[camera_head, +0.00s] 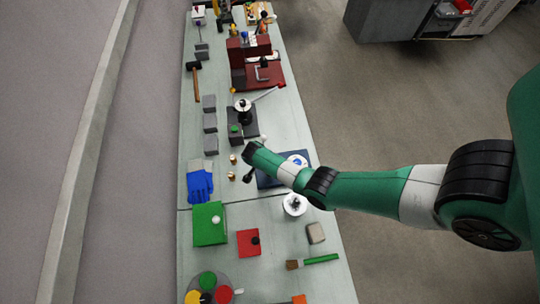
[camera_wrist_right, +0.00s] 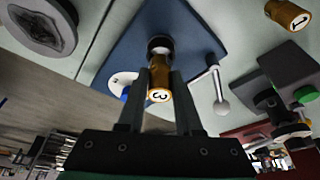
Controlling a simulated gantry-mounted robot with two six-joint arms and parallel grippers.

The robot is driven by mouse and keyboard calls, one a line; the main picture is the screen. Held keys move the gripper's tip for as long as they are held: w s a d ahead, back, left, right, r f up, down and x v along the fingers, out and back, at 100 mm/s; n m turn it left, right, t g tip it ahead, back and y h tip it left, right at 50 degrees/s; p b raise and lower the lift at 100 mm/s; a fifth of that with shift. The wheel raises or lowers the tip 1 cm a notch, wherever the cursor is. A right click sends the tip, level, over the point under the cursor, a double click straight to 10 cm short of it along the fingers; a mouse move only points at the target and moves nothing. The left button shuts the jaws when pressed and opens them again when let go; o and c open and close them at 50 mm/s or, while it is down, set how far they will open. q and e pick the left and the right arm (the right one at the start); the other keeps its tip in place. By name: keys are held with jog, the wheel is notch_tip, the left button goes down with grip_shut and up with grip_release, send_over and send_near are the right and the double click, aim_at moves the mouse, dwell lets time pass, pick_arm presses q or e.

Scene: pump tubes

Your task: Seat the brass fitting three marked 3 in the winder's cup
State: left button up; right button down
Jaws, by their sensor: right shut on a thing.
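My right gripper (camera_wrist_right: 160,74) is shut on a brass fitting marked 3 (camera_wrist_right: 158,93), whose numbered end faces the wrist camera. The far end of the fitting lines up with a dark round cup-like part (camera_wrist_right: 160,43) over a blue base plate (camera_wrist_right: 190,35). I cannot tell whether the fitting is inside that part or only in front of it. In the head view my right gripper (camera_head: 249,175) is beside the left edge of the blue plate (camera_head: 266,182), and the arm hides much of the plate. The held fitting is not clear there. My left gripper is not in view.
A ball-ended lever (camera_wrist_right: 219,95) stands right of the held fitting. A brass fitting marked 1 (camera_wrist_right: 288,14) is at upper right. Two small brass pieces (camera_head: 233,159) (camera_head: 232,176) stand left of my gripper. Blue gloves (camera_head: 200,185) and a green box (camera_head: 210,224) lie nearby.

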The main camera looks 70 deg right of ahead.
jog(key=shift+f+b, duration=0.85)
jog(key=shift+f, duration=0.35)
jog(key=c, duration=0.5)
grip_release()
jog(key=p+v, duration=0.5)
jog(key=v, duration=0.6)
jog(key=shift+r, duration=0.3)
jog(key=shift+w+a, duration=0.1)
jog(key=shift+a, duration=0.05)
